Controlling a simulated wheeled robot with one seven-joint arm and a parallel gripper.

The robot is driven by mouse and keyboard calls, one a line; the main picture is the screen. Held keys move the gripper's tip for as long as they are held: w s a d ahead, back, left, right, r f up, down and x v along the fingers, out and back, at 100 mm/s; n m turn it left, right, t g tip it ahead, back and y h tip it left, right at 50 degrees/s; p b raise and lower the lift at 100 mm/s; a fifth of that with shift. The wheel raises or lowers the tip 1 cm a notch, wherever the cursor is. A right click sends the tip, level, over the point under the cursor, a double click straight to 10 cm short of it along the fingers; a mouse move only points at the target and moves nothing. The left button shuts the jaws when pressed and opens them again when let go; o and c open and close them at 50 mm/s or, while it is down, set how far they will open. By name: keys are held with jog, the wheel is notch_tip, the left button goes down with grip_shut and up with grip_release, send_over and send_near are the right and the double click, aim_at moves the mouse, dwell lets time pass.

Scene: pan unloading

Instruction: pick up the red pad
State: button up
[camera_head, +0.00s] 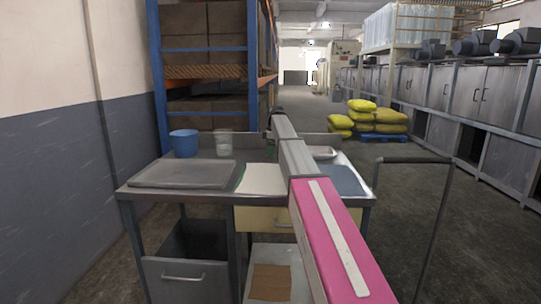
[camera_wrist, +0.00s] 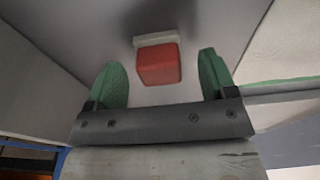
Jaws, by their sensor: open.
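The red pad (camera_wrist: 159,66) shows in the wrist view as a red block with a pale strip along its upper edge, against a grey surface. My gripper (camera_wrist: 161,78) has two green fingers spread apart, one on each side of the pad in the picture, with gaps between. I cannot tell how far the pad is beyond the fingertips. In the head view my arm reaches over the workbench (camera_head: 150,193) and hides the pad. Only a little green of my gripper (camera_head: 270,147) shows there.
On the bench stand a blue cup (camera_head: 184,143), a clear container (camera_head: 224,145), a grey flat tray (camera_head: 182,174) and a white sheet (camera_head: 262,179). A pale dish (camera_head: 322,152) and a blue-grey panel (camera_head: 345,180) lie right of my arm. Yellow sacks (camera_head: 378,117) are stacked behind.

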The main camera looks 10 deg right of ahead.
jog(key=shift+f, duration=0.7)
jog(key=c, duration=1.1)
jog(key=shift+r, duration=0.1)
jog(key=shift+r, duration=0.45)
jog(key=r, duration=0.2)
jog(key=a+r, duration=0.1)
jog(key=shift+s+r, duration=0.3)
jog(key=shift+r, duration=0.1)
jog(key=s+a+r, duration=0.1)
jog(key=a+r, duration=0.1)
jog(key=a, duration=0.1)
jog(key=s+a+r, duration=0.2)
jog(key=a, duration=0.1)
jog(key=s+a+r, duration=0.1)
jog(key=a+r, duration=0.1)
jog(key=a, duration=0.1)
jog(key=shift+s+a+r, duration=0.1)
jog(key=shift+s+a, duration=0.15)
jog(key=shift+s, duration=0.1)
